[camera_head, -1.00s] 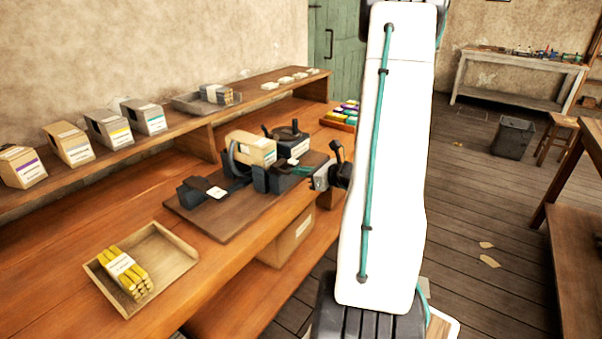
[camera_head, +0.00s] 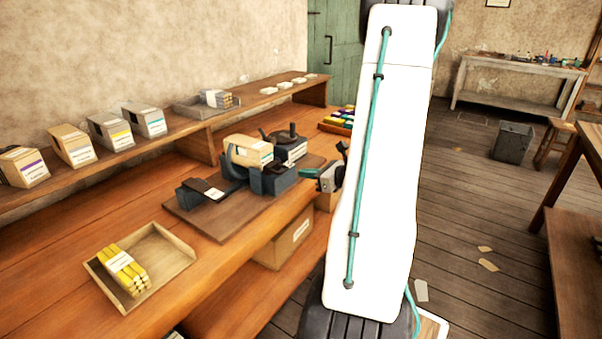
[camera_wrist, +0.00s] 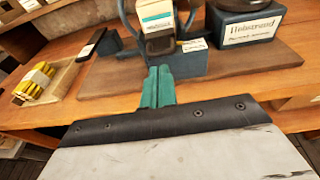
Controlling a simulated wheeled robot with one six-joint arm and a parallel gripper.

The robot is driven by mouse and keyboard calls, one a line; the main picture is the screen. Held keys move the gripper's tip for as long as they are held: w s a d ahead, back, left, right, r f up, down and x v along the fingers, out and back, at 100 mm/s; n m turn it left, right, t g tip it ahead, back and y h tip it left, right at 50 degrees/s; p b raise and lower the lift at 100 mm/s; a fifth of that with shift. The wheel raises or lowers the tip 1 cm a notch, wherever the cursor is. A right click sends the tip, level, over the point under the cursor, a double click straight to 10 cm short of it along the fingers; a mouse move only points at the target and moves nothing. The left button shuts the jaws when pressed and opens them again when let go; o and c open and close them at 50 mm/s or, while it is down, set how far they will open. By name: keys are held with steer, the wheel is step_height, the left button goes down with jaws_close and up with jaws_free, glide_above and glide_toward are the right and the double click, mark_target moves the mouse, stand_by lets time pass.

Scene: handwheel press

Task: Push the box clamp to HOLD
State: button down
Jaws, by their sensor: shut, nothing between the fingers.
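The box clamp is a dark blue-grey fixture (camera_head: 272,181) on a brown board. A cream box (camera_head: 250,151) sits in it, under a dark curved arm; the box also shows in the wrist view (camera_wrist: 156,15). A flat dark piece with a white label (camera_head: 207,190) lies to its left. My gripper (camera_wrist: 158,72) is shut and empty, its teal fingers pointing at the fixture's front face (camera_wrist: 180,66). I cannot tell whether they touch it. In the head view its teal fingers (camera_head: 308,174) are just right of the fixture, and my white arm hides what lies behind.
A dark labelled block with a round top (camera_head: 290,148) stands behind the fixture. A tray (camera_head: 172,262) with yellow pencils (camera_head: 124,270) is at the front left. Several boxes stand on the raised shelf (camera_head: 180,128). Bare bench top (camera_head: 225,250) lies between tray and board.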

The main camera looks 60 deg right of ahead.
steer(key=v, duration=0.8)
steer(key=shift+s, duration=0.2)
